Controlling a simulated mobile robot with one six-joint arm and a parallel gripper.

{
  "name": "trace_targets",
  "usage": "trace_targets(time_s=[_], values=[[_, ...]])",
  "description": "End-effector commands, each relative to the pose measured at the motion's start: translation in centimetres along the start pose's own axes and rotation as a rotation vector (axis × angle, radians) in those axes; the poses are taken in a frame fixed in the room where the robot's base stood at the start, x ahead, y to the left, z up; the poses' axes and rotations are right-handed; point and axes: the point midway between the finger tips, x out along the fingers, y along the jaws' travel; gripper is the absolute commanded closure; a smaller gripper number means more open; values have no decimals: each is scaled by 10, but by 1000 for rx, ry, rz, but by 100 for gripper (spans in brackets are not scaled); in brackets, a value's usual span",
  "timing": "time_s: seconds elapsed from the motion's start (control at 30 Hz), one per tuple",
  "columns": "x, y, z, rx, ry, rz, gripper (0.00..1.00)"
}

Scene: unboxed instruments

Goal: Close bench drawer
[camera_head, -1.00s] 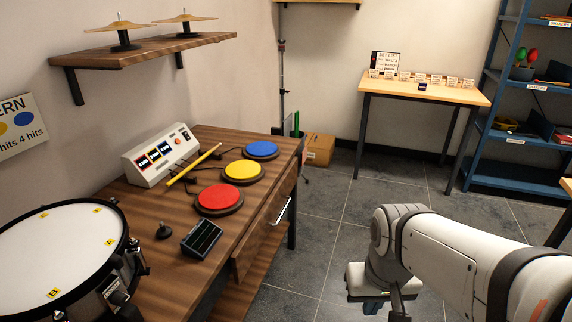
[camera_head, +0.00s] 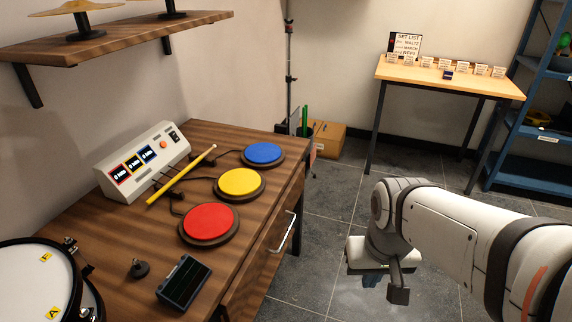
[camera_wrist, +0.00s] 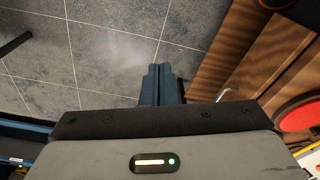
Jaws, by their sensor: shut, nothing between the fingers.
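The wooden bench (camera_head: 150,222) stands at the left in the head view. Its drawer front (camera_head: 262,255) is on the right side of the bench and carries a silver bar handle (camera_head: 284,232). The drawer front seems to stand a little out from the bench, but I cannot tell how far. The handle also shows in the wrist view (camera_wrist: 224,93), just right of the fingers. My gripper (camera_head: 398,292) is shut and empty over the floor, right of the drawer and apart from it. Its dark blue fingers (camera_wrist: 162,85) are together in the wrist view.
Red (camera_head: 209,221), yellow (camera_head: 240,182) and blue (camera_head: 263,153) pads, a yellow stick (camera_head: 182,174) and a control box (camera_head: 142,160) lie on the bench. A cardboard box (camera_head: 327,138) and a table (camera_head: 450,77) stand behind. Tiled floor is free right of the bench.

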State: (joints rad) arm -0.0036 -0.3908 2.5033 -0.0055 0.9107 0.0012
Motion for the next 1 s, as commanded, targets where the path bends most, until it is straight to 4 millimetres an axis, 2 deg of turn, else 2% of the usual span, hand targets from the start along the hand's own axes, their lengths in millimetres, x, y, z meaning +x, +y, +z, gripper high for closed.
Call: trace_targets(time_s=[0.17,0.27,0.4,0.53,0.67,0.8,1.0], values=[[8,-5,0,55,-64,-42,100],[21,-21,0,141,-171,-117,100],[41,-43,-5,342,-377,-276,100],[56,-63,-19,544,-561,-443,100],[71,-78,-42,749,-728,-618,100],[90,-85,-76,975,-883,-819,100],[126,-72,-129,1286,-1036,-1110,100]])
